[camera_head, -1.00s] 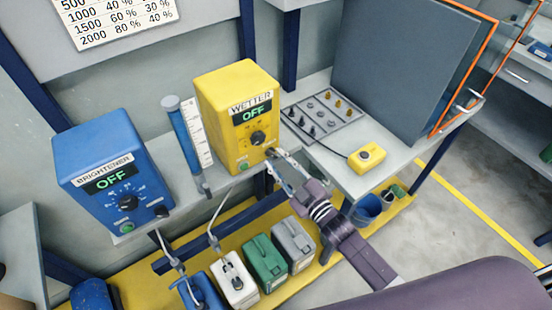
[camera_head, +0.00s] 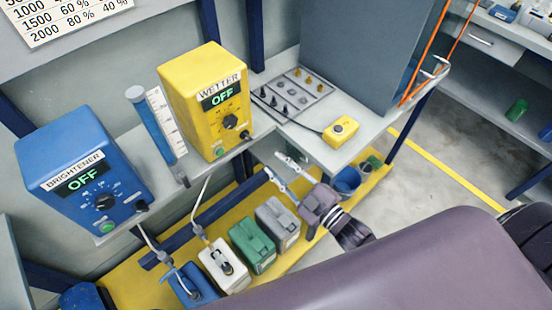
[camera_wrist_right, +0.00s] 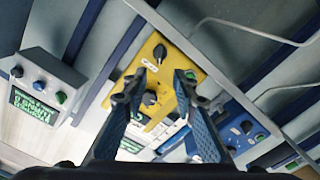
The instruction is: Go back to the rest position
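My right gripper (camera_head: 281,171) is in the middle of the head view, in front of the bench edge and below right of the yellow WETTER box (camera_head: 208,97). Its two fingers are spread with nothing between them. In the right wrist view the gripper (camera_wrist_right: 168,90) also shows apart fingers, with the yellow box (camera_wrist_right: 160,55) beyond them. The WETTER box reads OFF, and so does the blue BRIGHTENER box (camera_head: 77,180) at the left. My left gripper is not in view.
White (camera_head: 222,266), green (camera_head: 251,245) and grey (camera_head: 278,223) canisters stand on the yellow lower shelf under the bench. A small yellow button box (camera_head: 341,131) sits on the bench. Blue bucket (camera_head: 347,181) stands at right. Grey floor (camera_head: 440,170) is open beyond.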

